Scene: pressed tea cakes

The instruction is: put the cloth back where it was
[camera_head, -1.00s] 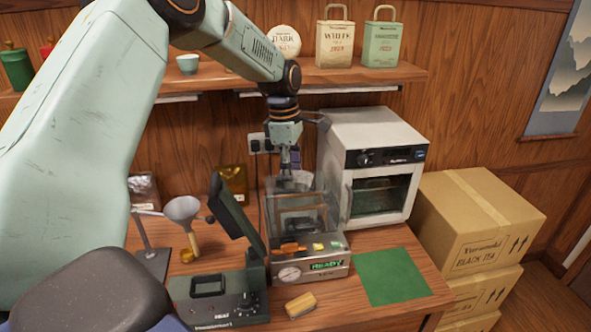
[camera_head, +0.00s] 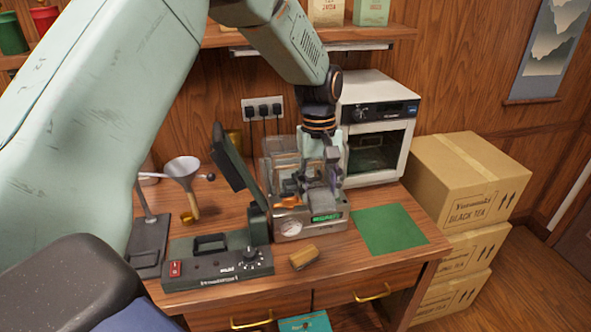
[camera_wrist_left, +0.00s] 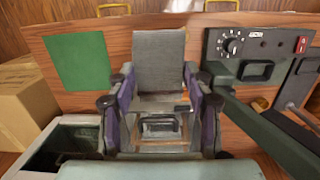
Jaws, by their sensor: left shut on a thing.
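My left gripper (camera_head: 322,180) is shut on a grey cloth (camera_wrist_left: 160,62). In the left wrist view the cloth stretches out flat between the purple-sided fingers (camera_wrist_left: 160,104). In the head view the gripper points down at the front right of the clear-walled machine (camera_head: 280,148), over its front panel with a green READY display. The cloth is mostly hidden there by the fingers, and I cannot tell whether it touches the machine. A green mat (camera_head: 390,229) lies bare on the table to the right of the machine; it also shows in the left wrist view (camera_wrist_left: 78,62). My right gripper is out of view.
A sealer with a raised lid (camera_head: 218,262) stands left of the machine, and a wooden block (camera_head: 303,257) lies in front. A white oven (camera_head: 378,130) stands behind. A funnel (camera_head: 183,170) is at the left. Cardboard boxes (camera_head: 465,180) are stacked right of the table (camera_head: 385,272).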

